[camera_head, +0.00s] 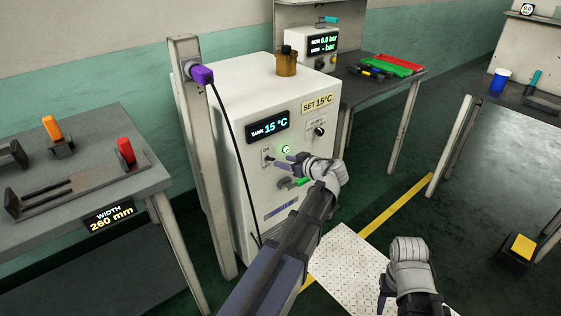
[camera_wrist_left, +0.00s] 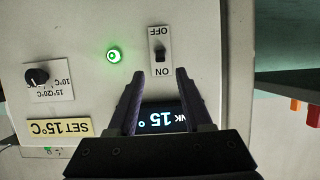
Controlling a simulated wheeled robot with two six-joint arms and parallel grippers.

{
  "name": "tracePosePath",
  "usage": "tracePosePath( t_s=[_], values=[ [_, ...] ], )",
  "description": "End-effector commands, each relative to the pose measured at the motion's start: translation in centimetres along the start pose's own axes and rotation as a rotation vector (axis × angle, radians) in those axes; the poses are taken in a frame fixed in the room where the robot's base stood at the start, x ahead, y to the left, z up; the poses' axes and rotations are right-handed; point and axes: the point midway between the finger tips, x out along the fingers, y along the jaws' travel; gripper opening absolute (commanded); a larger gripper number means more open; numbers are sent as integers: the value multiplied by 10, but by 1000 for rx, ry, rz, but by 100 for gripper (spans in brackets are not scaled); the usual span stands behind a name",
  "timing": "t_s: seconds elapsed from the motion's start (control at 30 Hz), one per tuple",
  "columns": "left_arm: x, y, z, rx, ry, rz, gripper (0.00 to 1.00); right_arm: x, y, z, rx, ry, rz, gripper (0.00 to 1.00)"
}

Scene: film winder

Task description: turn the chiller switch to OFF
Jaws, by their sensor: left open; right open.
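The chiller (camera_head: 270,90) is a white cabinet with a "TANK 15 °C" display. Its switch (camera_head: 267,157) is on the front panel, left of a lit green lamp (camera_head: 286,149). In the left wrist view, which shows the panel upside down, the small black switch (camera_wrist_left: 160,54) sits between the printed words OFF and ON. I cannot tell its lever position for sure. My left gripper (camera_head: 284,165) is open in front of the panel. Its two fingertips (camera_wrist_left: 160,73) straddle the switch's line from the ON side, with nothing between them. My right gripper (camera_head: 384,294) is open and empty at lower right.
A dial (camera_head: 319,131) and a "SET 15°C" label are on the same panel. A green handle (camera_head: 302,182) is below the switch. A post (camera_head: 205,160) with a purple fitting stands left of the chiller. A table (camera_head: 85,170) is at left, a bench (camera_head: 375,85) behind.

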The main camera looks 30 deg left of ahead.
Motion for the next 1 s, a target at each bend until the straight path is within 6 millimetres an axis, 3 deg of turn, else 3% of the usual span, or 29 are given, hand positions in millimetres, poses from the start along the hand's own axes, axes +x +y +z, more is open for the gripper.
tracePosePath(
  t_s=[0.3, 0.5, 0.9, 1.0],
  values=[
    [49, 1, 3, 0, -1, -3, 50, 21, -2, -1, 0, 0, 1, 50],
    [69, 1, 2, 1, -2, -2, 50, 28, -2, -2, -1, 0, 3, 50],
    [74, 0, 1, 2, -2, 0, 50, 28, -2, -2, -1, 0, 3, 50],
    [74, 0, 1, 2, -2, 0, 39, 28, -2, -2, -1, 0, 3, 50]
  ],
)
